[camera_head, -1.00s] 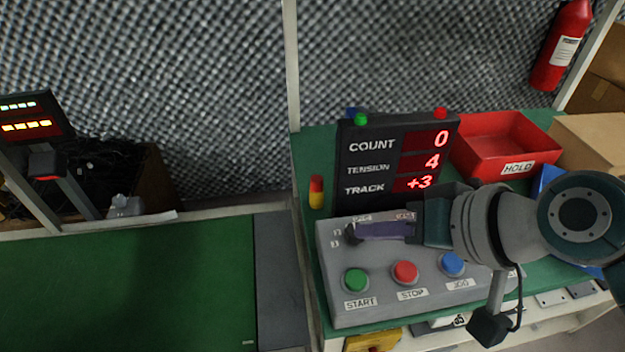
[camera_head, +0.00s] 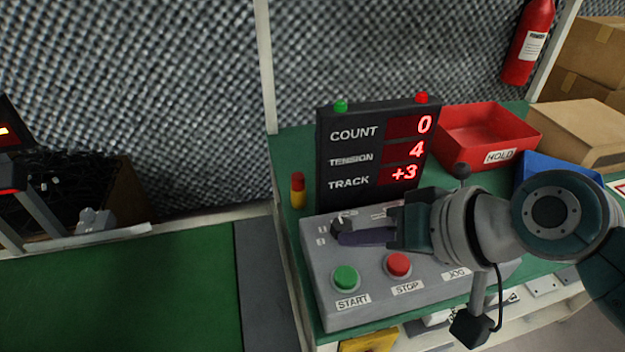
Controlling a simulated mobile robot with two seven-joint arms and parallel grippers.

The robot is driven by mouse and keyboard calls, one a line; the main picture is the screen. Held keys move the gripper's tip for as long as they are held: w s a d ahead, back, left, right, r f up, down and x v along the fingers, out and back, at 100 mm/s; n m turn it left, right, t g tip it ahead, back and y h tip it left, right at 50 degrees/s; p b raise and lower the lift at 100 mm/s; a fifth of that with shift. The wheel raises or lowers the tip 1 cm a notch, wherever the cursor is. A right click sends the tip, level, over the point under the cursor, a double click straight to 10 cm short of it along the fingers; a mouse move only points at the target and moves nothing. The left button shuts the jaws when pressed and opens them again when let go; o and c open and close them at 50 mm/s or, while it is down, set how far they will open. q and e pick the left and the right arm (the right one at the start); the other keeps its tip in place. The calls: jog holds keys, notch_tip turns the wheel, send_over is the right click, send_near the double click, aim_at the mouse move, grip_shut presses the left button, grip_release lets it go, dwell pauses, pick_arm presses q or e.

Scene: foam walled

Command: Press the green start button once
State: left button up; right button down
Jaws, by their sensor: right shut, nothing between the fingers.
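The green start button (camera_head: 345,279) sits at the front left of a grey control box (camera_head: 328,310), above a label reading START. My right gripper (camera_head: 340,238) is shut and empty. It reaches in from the right over the box, with its fingertips above and behind the green button in the picture, near a small black knob (camera_head: 341,223). I cannot tell how high it is above the box. The red stop button (camera_head: 398,265) is right of the green one. The blue button seen earlier is hidden behind my right arm. My left gripper is not in view.
A display (camera_head: 369,152) behind the box reads COUNT 0, TENSION 4, TRACK +3. A red HOLD bin (camera_head: 490,140), a blue bin (camera_head: 565,170) and a cardboard box (camera_head: 580,130) stand at the right. A red-yellow cylinder (camera_head: 298,190) stands left of the display.

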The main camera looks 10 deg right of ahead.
jog(key=b, duration=0.3)
send_over(352, 281)
notch_tip(352, 281, down, 4)
jog(key=shift+f, duration=0.15)
jog(key=shift+f+b, duration=0.7)
dwell(0.7)
dwell(0.4)
jog(key=shift+f, duration=0.4)
